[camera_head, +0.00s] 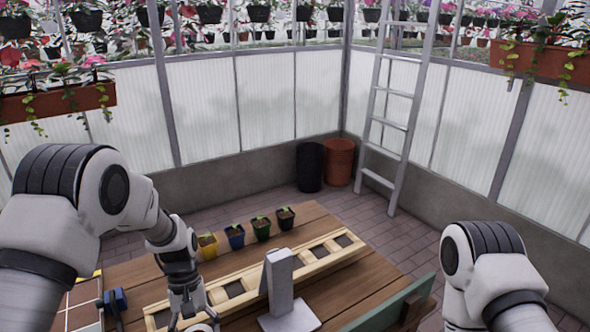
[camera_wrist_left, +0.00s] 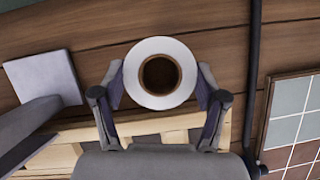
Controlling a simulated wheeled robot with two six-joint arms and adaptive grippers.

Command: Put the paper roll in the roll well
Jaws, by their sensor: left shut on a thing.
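The paper roll (camera_wrist_left: 160,46), a white ring with a dark brown hole, is between the two fingers of my left gripper (camera_wrist_left: 160,88) in the left wrist view. The fingers touch it on both sides. In the head view my left gripper (camera_head: 188,311) points down over the near left of the table, and only a sliver of the roll (camera_head: 201,328) shows at the bottom edge. A wooden rack (camera_head: 212,298) with square dark wells runs diagonally across the table. I cannot tell which opening is the roll well. My right gripper is out of view.
A grey upright stand (camera_head: 280,276) on a flat base is right of the left gripper. A tiled board (camera_head: 84,312) and blue-headed tool (camera_head: 115,299) lie left.

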